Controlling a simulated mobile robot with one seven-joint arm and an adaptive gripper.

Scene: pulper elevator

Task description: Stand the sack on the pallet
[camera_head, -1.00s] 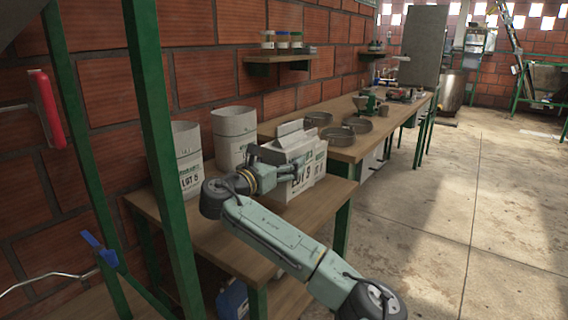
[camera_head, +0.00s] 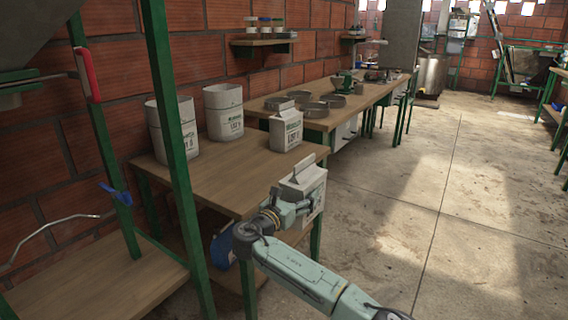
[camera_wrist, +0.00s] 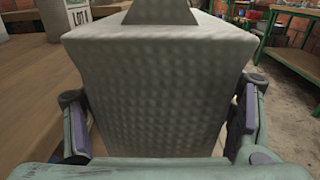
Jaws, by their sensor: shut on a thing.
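My gripper (camera_head: 287,210) is shut on a pale grey sack (camera_head: 306,187) with a folded ridge top. It holds the sack upright at the front right edge of the wooden table, seemingly clear of the tabletop. In the wrist view the sack (camera_wrist: 150,95) fills the middle, with a finger of my gripper (camera_wrist: 160,115) on each side. The sack's underside is hidden. No pallet can be clearly made out.
On the table (camera_head: 215,175) stand two round-topped sacks (camera_head: 172,130) (camera_head: 223,112) and one folded-top sack (camera_head: 286,131). A green post (camera_head: 172,120) rises at left, above a low wooden board (camera_head: 100,290). The concrete floor (camera_head: 400,200) at right is open.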

